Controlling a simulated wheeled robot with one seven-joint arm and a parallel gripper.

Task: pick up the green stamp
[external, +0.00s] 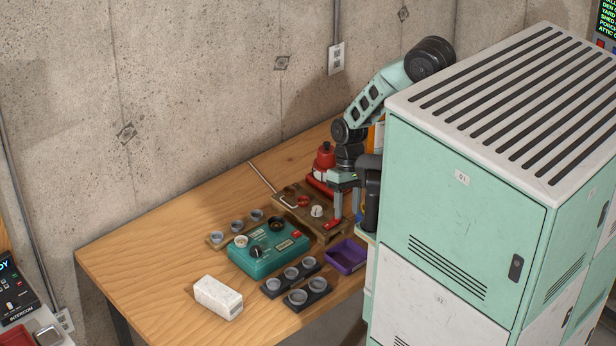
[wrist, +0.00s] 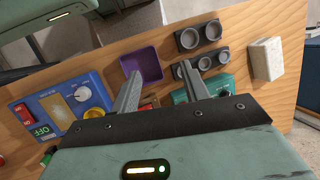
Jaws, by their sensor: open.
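I cannot make out the green stamp for certain in either view. A small dark green piece (wrist: 47,156) shows at the lower left of the wrist view, partly cut off by my gripper's body; I cannot tell what it is. My gripper (wrist: 162,71) is open and empty, its two grey fingers spread above the table beside the purple tray. In the external view my gripper (external: 347,216) hangs over the wooden board, partly hidden behind the locker.
The purple tray (external: 346,256), teal knob box (external: 262,266), brown board (external: 292,213), dark cup holders (external: 291,277) and white block (external: 218,297) crowd the table. A blue panel (wrist: 62,111) is nearby. The tall locker (external: 460,220) stands at right. The table's left side is clear.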

